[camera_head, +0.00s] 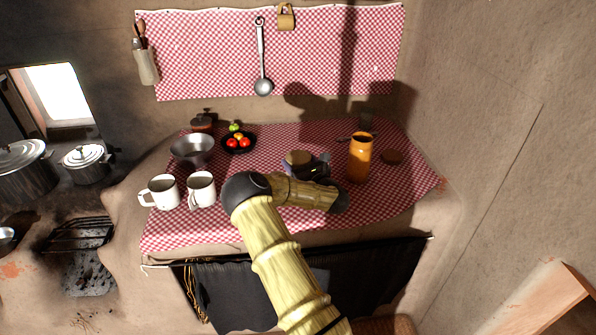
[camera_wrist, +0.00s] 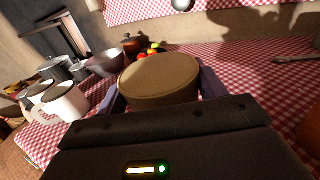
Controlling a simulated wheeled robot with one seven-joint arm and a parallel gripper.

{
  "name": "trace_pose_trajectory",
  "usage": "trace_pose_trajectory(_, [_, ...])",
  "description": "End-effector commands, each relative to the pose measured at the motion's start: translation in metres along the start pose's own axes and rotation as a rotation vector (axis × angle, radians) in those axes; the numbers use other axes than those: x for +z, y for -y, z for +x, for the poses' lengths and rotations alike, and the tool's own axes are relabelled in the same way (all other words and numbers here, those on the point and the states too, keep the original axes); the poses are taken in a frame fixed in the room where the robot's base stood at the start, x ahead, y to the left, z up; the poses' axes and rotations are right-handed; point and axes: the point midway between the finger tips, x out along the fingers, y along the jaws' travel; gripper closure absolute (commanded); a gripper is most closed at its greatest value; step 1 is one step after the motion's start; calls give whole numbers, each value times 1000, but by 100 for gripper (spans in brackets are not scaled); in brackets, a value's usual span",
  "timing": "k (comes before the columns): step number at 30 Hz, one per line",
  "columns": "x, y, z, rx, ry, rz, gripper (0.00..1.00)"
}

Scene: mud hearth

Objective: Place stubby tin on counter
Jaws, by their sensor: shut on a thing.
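The stubby tin (camera_wrist: 160,80) has a round tan lid and fills the space between my gripper's fingers in the wrist view. My gripper (camera_wrist: 158,88) is shut on it, one finger on each side. In the head view the tin (camera_head: 298,158) shows its top just beyond my gripper (camera_head: 308,166), over the middle of the counter. The counter (camera_head: 225,222) is covered with a red and white checked cloth. The underside of the tin is hidden, so I cannot tell whether it touches the cloth.
Two white mugs (camera_head: 182,191) and a metal bowl (camera_head: 193,150) stand on the left. A black plate of tomatoes (camera_head: 239,143) is behind. The cloth's front right is clear.

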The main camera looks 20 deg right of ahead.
Motion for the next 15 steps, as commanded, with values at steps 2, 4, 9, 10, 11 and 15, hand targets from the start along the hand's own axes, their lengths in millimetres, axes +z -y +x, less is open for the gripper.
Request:
trace_pose_trajectory(2, [-16, 1, -1, -2, -4, 3, 59])
trace_pose_trajectory(4, [-29, 1, -1, -1, -4, 2, 59])
trace_pose_trajectory(9, [-48, 0, 0, 0, 0, 1, 59])
trace_pose_trajectory(10, [-48, 0, 0, 0, 0, 1, 59])
trace_pose_trajectory(11, [-49, 0, 0, 0, 1, 1, 59])
trace_pose_trajectory(15, [-49, 0, 0, -1, 1, 1, 59])
